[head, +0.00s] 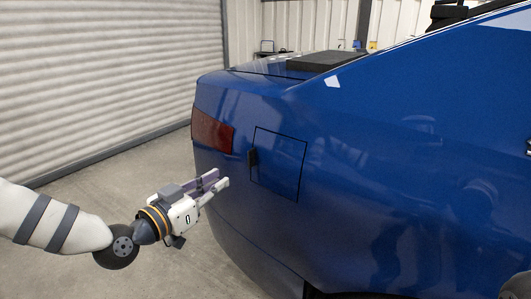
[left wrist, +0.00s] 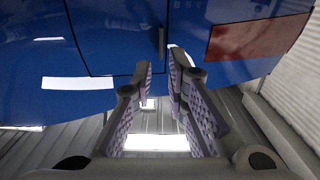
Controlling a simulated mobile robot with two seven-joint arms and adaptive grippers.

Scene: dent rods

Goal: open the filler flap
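The filler flap (head: 282,165) is a square outlined panel on the blue car's rear side. It looks flush with the body around it, so it appears closed. A small dark tab (head: 252,157) stands out at its left edge. In the left wrist view the flap (left wrist: 110,35) is upper left, with the tab (left wrist: 162,42) upright just beyond the fingertips. My left gripper (head: 219,180) is left of and a little below the tab, apart from it. Its fingers (left wrist: 161,76) are parted with nothing between them. My right gripper is not in view.
A red tail light (head: 212,132) is left of the flap, also seen in the left wrist view (left wrist: 257,37). The blue car body (head: 400,190) fills the right side. A roller shutter (head: 100,80) stands behind at left. The floor (head: 120,190) around my left arm is clear.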

